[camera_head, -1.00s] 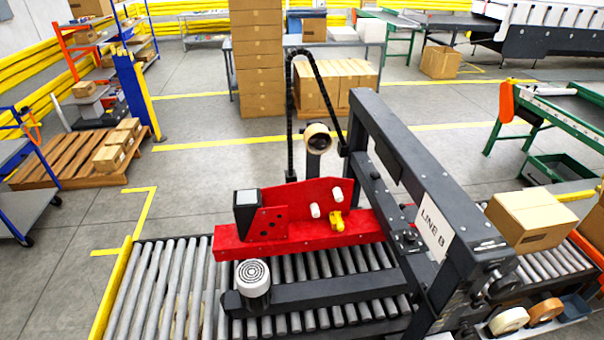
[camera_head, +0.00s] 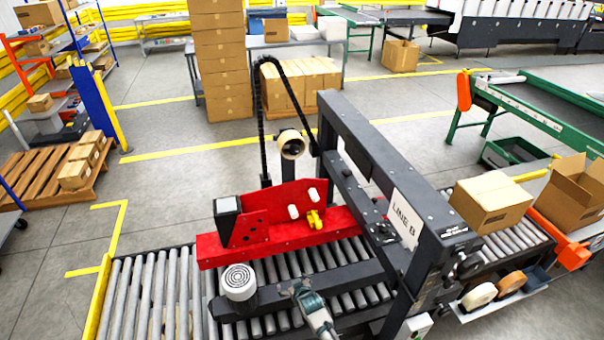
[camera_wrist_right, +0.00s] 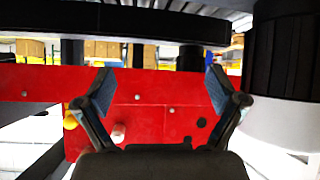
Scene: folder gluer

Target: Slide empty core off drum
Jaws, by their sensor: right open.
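The empty core (camera_head: 291,144) is a cream ring on the drum at the top of a short post, at the far side of the case sealer. I see its round open face, and the drum behind it is mostly hidden. My right gripper (camera_head: 303,288) is low in the head view, over the black rail and rollers, well apart from the core. In the right wrist view its two fingers (camera_wrist_right: 162,90) are spread and empty, in front of the red plate (camera_wrist_right: 150,103). The core cannot be made out in that view. My left gripper is out of view.
Tape rolls (camera_head: 478,296) lie in a tray at the right. A closed carton (camera_head: 490,203) sits on rollers.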

